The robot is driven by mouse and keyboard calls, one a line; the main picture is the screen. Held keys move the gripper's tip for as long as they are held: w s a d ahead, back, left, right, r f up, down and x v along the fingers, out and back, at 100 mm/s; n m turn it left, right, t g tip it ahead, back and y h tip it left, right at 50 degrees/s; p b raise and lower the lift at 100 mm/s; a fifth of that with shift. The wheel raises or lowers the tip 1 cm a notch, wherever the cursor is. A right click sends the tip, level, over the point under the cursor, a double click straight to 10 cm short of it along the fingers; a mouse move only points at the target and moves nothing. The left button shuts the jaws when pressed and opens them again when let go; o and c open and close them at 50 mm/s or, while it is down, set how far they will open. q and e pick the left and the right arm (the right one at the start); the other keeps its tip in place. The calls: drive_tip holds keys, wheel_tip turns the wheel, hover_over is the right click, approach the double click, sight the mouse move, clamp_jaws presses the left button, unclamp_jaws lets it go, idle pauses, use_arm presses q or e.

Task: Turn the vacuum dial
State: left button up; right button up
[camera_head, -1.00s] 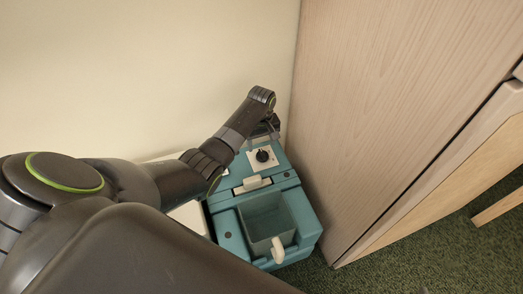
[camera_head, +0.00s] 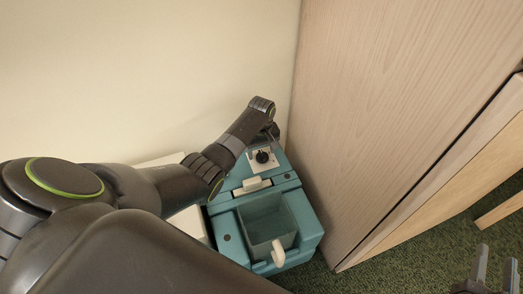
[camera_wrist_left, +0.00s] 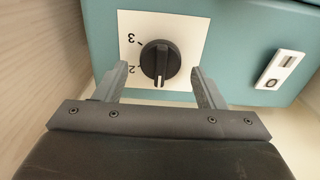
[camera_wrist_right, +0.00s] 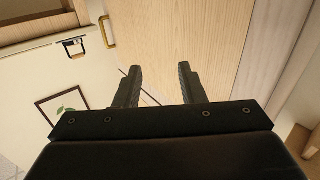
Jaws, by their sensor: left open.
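The vacuum (camera_head: 228,222) is a teal, box-shaped machine on the floor against the wall. Its black dial (camera_wrist_left: 160,60) sits on a white plate (camera_wrist_left: 190,28) with the digits 2 and 3 visible; the dial's white line points toward the bottom of the left wrist view. The dial also shows in the head view (camera_head: 262,157). My left gripper (camera_wrist_left: 160,70) is open, with one finger on each side of the dial and a visible gap to it. My right gripper (camera_head: 496,268) is open and empty, away from the vacuum; it also shows in its wrist view (camera_wrist_right: 159,70).
A white rocker switch (camera_wrist_left: 279,70) sits beside the dial plate. The vacuum has an open bin (camera_head: 265,222) with a white handle (camera_head: 278,252). A wooden cabinet (camera_head: 390,100) stands close on the right.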

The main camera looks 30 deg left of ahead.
use_arm(q)
drive_tip(key=c, duration=1)
